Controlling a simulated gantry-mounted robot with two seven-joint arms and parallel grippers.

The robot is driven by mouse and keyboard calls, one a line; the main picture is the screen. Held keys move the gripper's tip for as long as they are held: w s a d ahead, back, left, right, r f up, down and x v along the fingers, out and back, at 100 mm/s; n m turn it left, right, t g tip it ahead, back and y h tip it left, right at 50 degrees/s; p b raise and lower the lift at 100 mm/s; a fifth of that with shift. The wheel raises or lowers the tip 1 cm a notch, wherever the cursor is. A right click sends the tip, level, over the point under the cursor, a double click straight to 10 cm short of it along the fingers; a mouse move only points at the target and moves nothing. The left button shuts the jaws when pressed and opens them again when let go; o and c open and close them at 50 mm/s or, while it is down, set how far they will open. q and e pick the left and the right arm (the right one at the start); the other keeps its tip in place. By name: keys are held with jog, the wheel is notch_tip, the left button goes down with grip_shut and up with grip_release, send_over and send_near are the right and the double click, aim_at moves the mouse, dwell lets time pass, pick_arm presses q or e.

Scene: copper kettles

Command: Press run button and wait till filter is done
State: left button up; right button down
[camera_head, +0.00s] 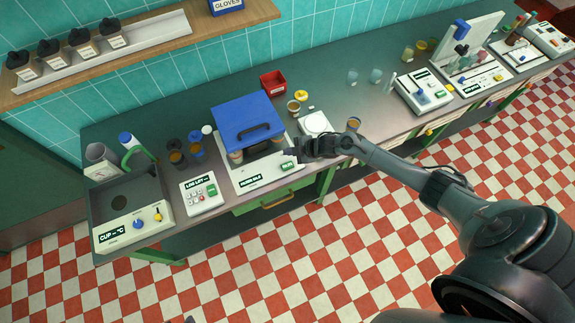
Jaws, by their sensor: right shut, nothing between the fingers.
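A machine with a blue box-shaped cover (248,118) stands on a white base (240,178) in the middle of the counter. The cover has a dark handle on its lid. My right gripper (294,150) is shut and empty, just above and behind the green button, pointing left. I cannot tell whether it touches the machine. My left gripper is not in view.
A white keypad device (202,196) and a sink unit with knobs (130,232) stand to the left. More machines line the counter's right side.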

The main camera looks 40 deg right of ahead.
jog(key=shift+f, duration=0.15)
jog(key=b, duration=0.6)
send_over(289, 167)
notch_tip(289, 167, down, 7)
jog(key=shift+d+r, duration=0.1)
jog(key=shift+r, duration=0.05)
jog(key=shift+f+b, duration=0.95)
dwell(0.5)
jog(key=shift+f, duration=0.1)
dwell(0.4)
jog(key=shift+f+b, duration=0.3)
jog(key=shift+b, duration=0.05)
